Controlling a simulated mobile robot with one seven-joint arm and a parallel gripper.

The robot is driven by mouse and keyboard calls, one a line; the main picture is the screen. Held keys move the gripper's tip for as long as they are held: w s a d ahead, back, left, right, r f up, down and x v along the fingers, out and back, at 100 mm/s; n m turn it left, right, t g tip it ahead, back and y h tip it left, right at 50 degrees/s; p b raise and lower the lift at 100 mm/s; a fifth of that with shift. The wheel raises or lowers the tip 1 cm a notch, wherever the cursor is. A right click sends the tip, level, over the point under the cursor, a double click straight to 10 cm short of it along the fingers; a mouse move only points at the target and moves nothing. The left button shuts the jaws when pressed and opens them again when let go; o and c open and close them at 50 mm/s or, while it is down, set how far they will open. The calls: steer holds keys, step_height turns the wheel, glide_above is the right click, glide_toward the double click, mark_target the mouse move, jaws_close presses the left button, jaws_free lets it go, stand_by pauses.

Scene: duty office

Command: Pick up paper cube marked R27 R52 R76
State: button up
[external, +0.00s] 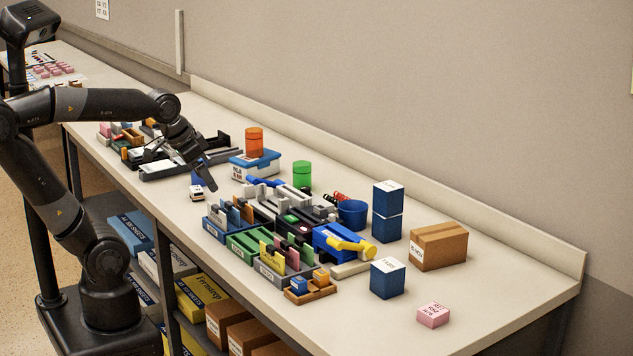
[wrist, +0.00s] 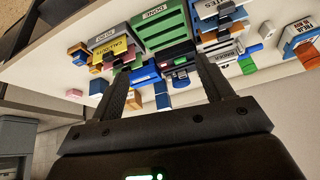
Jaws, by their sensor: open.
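A small pink paper cube (external: 433,315) with dark lettering on top sits near the front right of the long table. Its print looks like several short lines, too small to read surely. A small pink block (wrist: 74,93) at the left of the wrist view, beside a blue box, looks like the same cube. My gripper (external: 206,185) is above the left-middle part of the table, far left of the pink cube. In the wrist view my gripper's two fingers (wrist: 160,66) are spread apart with nothing held between them.
Blue boxes (external: 387,279) and a cardboard box (external: 439,246) stand near the cube. File trays (external: 245,245), a blue-and-yellow item (external: 343,243) and a small wooden tray (external: 310,292) crowd the middle. The tabletop around the cube is clear. More pink blocks (external: 52,70) lie far left.

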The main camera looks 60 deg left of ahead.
steer(key=w+d+r+m+g, duration=0.1)
steer(key=w+d+r+m, duration=0.25)
steer(key=w+d, duration=0.65)
steer(key=m+g+h, duration=0.4)
steer(key=m, duration=0.9)
glide_above(432, 309)
steer(key=a, duration=0.3)
steer(key=shift+n, duration=0.25)
step_height(432, 309, down, 20)
steer(key=shift+s+r, duration=0.1)
steer(key=shift+r, duration=0.15)
steer(key=x, duration=0.5)
steer(key=shift+d, duration=0.45)
steer(key=shift+c, duration=0.5)
steer(key=c, duration=1)
